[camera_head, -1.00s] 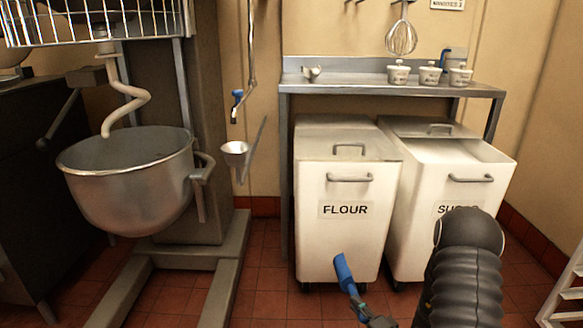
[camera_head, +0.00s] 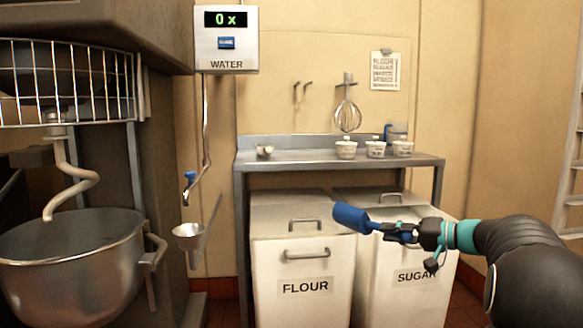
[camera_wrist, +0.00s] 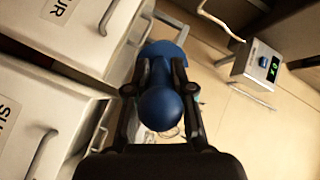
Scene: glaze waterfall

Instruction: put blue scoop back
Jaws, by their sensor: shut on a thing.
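The blue scoop (camera_head: 352,217) is in my gripper (camera_head: 392,230), in front of the flour and sugar bins and above floor level. Its wide end points left and slightly up in the head view. In the wrist view my gripper's black fingers (camera_wrist: 157,85) are shut on both sides of the blue scoop's handle (camera_wrist: 160,106), with its rounded end towards the camera. The scoop's wide end lies beyond the fingers, partly hidden. Small wall hooks (camera_head: 303,90) show to the left of a hanging whisk (camera_head: 347,116).
A steel shelf table (camera_head: 300,156) holds a small metal scoop (camera_head: 264,150) and several white tubs (camera_head: 346,150). Below it stand the flour bin (camera_head: 300,265) and sugar bin (camera_head: 395,285), both lidded. A mixer bowl (camera_head: 70,255) is at left, the water meter (camera_head: 226,40) above.

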